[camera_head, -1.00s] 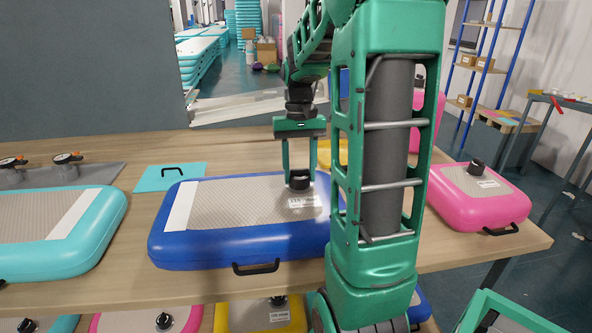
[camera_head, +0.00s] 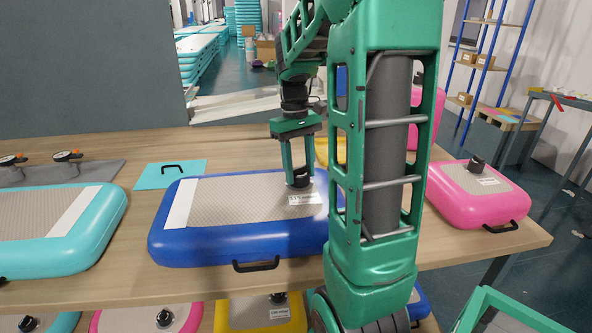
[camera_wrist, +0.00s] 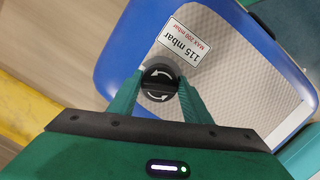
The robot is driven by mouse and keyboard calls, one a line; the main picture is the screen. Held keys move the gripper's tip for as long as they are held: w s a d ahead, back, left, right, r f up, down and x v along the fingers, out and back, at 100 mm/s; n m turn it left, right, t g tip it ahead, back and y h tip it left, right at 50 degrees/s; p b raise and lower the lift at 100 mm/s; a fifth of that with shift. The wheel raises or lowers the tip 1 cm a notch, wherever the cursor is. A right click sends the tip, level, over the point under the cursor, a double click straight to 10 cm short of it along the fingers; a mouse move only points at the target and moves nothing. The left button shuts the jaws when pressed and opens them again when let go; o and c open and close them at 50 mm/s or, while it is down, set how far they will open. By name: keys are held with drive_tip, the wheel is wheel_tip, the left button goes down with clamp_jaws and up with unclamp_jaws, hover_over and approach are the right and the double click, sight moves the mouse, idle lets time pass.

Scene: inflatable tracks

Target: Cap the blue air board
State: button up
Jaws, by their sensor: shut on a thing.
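The blue air board (camera_head: 240,246) lies flat on the wooden table, with a grey top and a white stripe at its left end. It also shows in the wrist view (camera_wrist: 110,50). My gripper (camera_head: 300,180) points down over the board's right part. Its fingers are shut on a round black cap (camera_wrist: 158,82) with white curved arrows. The cap sits at the board's valve, beside the white "115 mbar" label (camera_wrist: 180,45). The fingers hide its sides, and I cannot tell whether it is fully seated.
A turquoise board (camera_head: 90,232) lies to the left and a pink board (camera_head: 470,210) to the right, each on the table. A flat turquoise piece (camera_head: 170,177) with a black handle lies behind the blue board. More boards lie on a shelf below.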

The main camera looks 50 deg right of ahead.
drive_tip(key=n, duration=0.4)
drive_tip(key=shift+h, duration=0.4)
drive_tip(key=shift+n, duration=0.6)
drive_tip(key=n, duration=0.4)
drive_tip(key=shift+d+h, duration=0.1)
drive_tip(key=shift+h, duration=0.3)
drive_tip(key=o, duration=1.1)
